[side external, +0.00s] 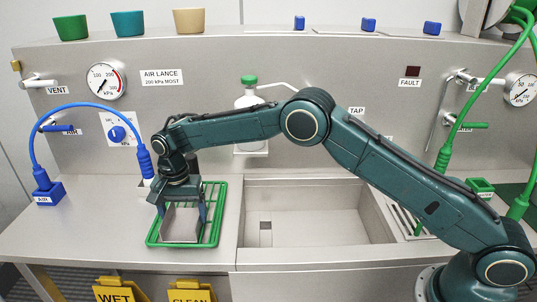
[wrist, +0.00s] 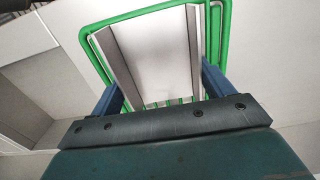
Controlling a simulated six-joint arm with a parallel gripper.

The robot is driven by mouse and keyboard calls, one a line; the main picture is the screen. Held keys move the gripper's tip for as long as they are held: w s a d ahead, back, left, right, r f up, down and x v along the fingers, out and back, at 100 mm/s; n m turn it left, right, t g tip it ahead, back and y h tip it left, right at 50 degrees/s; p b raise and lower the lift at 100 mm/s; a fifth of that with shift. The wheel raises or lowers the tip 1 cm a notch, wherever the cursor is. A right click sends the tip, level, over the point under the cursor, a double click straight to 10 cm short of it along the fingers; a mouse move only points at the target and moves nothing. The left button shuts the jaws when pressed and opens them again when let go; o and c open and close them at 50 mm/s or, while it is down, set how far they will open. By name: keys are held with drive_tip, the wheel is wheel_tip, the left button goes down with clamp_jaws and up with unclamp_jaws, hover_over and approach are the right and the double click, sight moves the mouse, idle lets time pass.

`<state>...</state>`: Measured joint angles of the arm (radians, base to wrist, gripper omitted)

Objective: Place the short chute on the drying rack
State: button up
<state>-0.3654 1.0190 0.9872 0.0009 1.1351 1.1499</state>
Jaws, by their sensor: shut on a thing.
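The short chute (side external: 181,224) is a grey metal channel with raised side walls. My gripper (side external: 181,212) points down and is shut on it, one finger at each side. The chute is over the green wire drying rack (side external: 213,228), at the rack's left and middle part. In the wrist view, the chute (wrist: 152,55) lies between my gripper's blue fingers (wrist: 160,88), with the green rack frame (wrist: 226,30) around and beneath it. I cannot tell whether the chute touches the rack's wires.
A sink basin (side external: 315,222) is right of the rack. A blue hose (side external: 85,106) arches at the left to a blue block (side external: 48,192). A soap bottle (side external: 249,98) stands at the back wall. Yellow signs (side external: 120,290) are below the counter's front edge. Counter left of the rack is clear.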

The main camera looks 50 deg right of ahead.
sight(185, 223)
drive_tip(key=shift+f, duration=0.1)
drive_tip(key=o, duration=1.1)
wheel_tip(185, 223, up, 12)
drive_tip(key=shift+r, duration=0.2)
idle(0.6)
